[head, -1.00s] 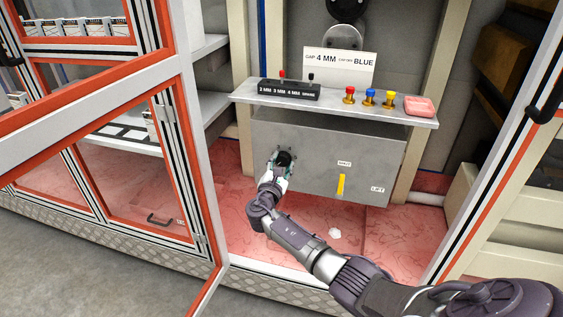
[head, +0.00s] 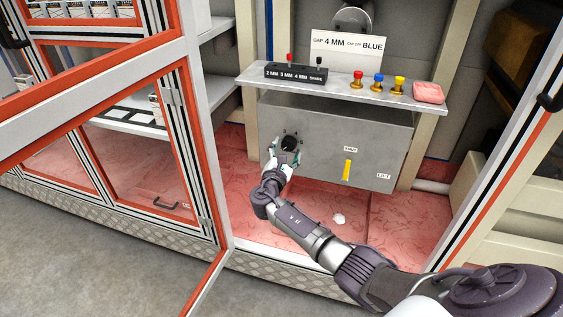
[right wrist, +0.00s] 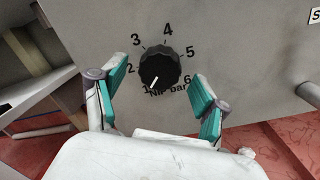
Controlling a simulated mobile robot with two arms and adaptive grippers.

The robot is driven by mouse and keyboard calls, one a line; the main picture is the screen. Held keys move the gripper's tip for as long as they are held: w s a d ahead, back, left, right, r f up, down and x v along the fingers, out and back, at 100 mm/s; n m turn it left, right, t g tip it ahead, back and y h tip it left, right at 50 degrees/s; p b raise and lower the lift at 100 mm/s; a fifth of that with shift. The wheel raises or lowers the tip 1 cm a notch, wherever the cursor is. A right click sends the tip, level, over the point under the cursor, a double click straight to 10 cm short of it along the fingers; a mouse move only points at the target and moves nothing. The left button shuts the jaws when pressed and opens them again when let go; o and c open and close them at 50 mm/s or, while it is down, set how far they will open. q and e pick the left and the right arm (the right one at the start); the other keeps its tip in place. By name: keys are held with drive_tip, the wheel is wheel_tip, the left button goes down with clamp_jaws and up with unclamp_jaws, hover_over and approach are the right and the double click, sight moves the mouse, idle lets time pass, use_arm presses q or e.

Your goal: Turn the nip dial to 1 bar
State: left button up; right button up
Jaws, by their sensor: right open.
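The nip dial (head: 290,143) is a black round knob on the grey panel (head: 330,130). In the right wrist view the dial (right wrist: 161,66) has numbers around it and "Nip bar" below. Its white pointer mark points to the lower left, at the 1, which is partly covered by the knob. My right gripper (head: 286,152) is in front of the dial. In the right wrist view its teal-padded fingers (right wrist: 157,92) are apart, one on each side of the knob, with visible gaps and nothing held. My left gripper is not in view.
Above the panel a shelf (head: 440,105) holds a black selector block (head: 296,73), red, blue and yellow knobs (head: 378,83) and a pink block (head: 429,93). A yellow lever (head: 347,170) is right of the dial. An orange-framed door (head: 190,130) stands open at left.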

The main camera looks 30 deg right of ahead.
drive_tip(key=v, duration=1.1)
